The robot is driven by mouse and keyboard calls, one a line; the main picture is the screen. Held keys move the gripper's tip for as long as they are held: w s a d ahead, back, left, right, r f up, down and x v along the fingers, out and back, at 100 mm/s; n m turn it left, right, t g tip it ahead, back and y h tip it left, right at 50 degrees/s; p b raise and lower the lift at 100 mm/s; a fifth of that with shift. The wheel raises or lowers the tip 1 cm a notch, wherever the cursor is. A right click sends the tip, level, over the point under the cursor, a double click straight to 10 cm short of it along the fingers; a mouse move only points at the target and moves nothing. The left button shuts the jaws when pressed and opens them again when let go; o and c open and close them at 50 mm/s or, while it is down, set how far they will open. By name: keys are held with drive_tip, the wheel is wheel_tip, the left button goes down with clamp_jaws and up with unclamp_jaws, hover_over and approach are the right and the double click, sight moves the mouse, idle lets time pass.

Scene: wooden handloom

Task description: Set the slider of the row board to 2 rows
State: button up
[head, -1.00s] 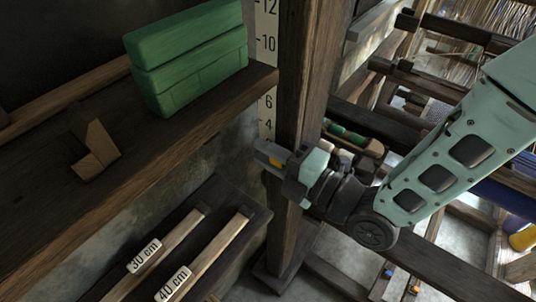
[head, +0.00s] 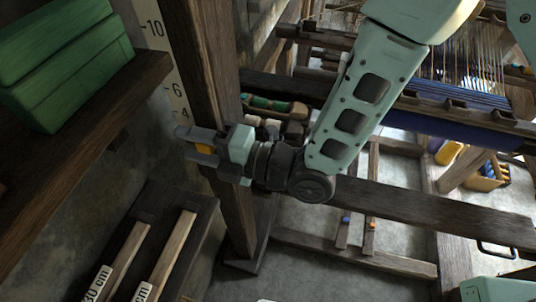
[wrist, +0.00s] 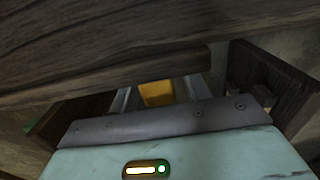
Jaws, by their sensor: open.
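A pale strip with printed numbers (head: 154,28) runs down beside the dark wooden post; 10, 6 and 4 are readable in the head view. I cannot tell whether it is the row board, and I cannot make out a slider. My gripper (head: 188,140) is open, pointing left in front of the post, close to the strip's lower end, which it partly hides. An orange-yellow patch shows at its fingers; in the wrist view a yellow block (wrist: 157,93) lies between the fingers. I cannot tell whether it belongs to the gripper.
The dark post (head: 205,80) stands behind my gripper. A green box (head: 65,70) sits on a shelf at upper left. Wooden sticks with cm labels (head: 150,255) lie below left. The loom frame (head: 440,215) fills the right. A wooden beam crosses close in the wrist view.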

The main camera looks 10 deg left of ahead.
drive_tip(key=s+d+p, duration=0.1)
drive_tip(key=d+p, duration=0.2)
drive_tip(key=d, duration=1.4)
drive_tip(key=shift+s, duration=0.2)
drive_tip(key=shift+d, duration=0.1)
